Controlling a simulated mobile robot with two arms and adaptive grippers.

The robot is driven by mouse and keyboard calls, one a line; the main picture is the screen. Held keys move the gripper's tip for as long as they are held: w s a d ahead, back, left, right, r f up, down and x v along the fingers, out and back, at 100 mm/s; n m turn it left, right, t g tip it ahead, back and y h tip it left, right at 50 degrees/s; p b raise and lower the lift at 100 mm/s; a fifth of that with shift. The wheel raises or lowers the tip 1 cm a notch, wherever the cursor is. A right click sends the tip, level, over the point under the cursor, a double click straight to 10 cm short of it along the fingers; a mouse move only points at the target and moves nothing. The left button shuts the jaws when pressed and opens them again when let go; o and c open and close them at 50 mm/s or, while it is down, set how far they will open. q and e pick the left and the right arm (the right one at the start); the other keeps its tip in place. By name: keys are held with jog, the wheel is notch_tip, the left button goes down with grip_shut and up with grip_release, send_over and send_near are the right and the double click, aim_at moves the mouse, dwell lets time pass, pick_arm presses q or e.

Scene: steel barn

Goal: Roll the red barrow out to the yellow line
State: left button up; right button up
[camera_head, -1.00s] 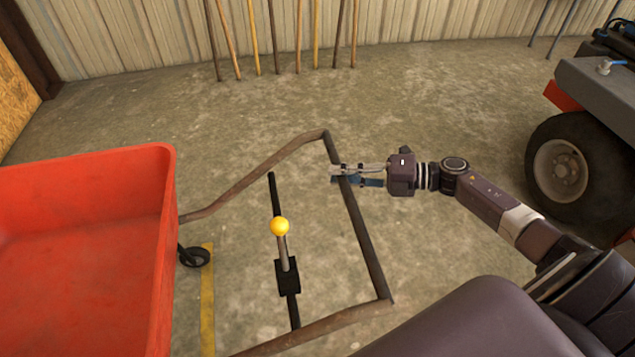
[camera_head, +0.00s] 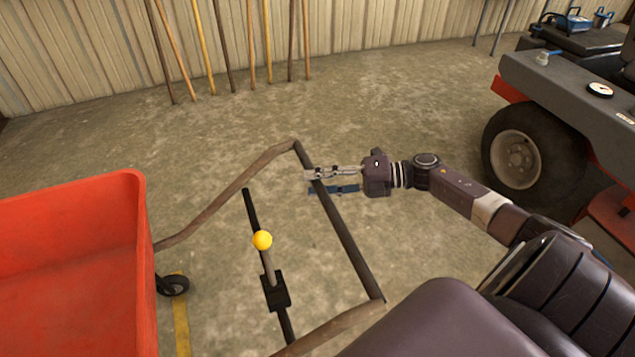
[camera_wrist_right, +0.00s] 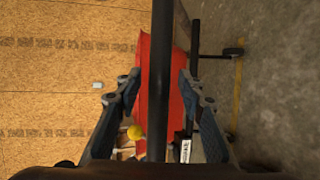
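The red barrow (camera_head: 72,262) is at the left in the head view, with a bent pipe handle (camera_head: 345,235) reaching right. A lever with a yellow knob (camera_head: 262,240) sits within the handle frame. My right gripper (camera_head: 322,182) is at the far end of the handle's cross bar. Its fingers are apart on either side of the bar. The right wrist view shows the dark bar (camera_wrist_right: 160,85) between the fingers, with gaps on both sides. The yellow line (camera_head: 180,325) runs on the floor beside the barrow's caster (camera_head: 173,285). My left gripper is out of view.
A tractor-like machine with a big wheel (camera_head: 520,158) stands at the right, near my right arm. Several wooden poles (camera_head: 252,45) lean on the back wall. The concrete floor (camera_head: 400,110) between handle and wall is clear.

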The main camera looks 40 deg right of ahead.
jog(key=v, duration=1.2)
dwell(0.5)
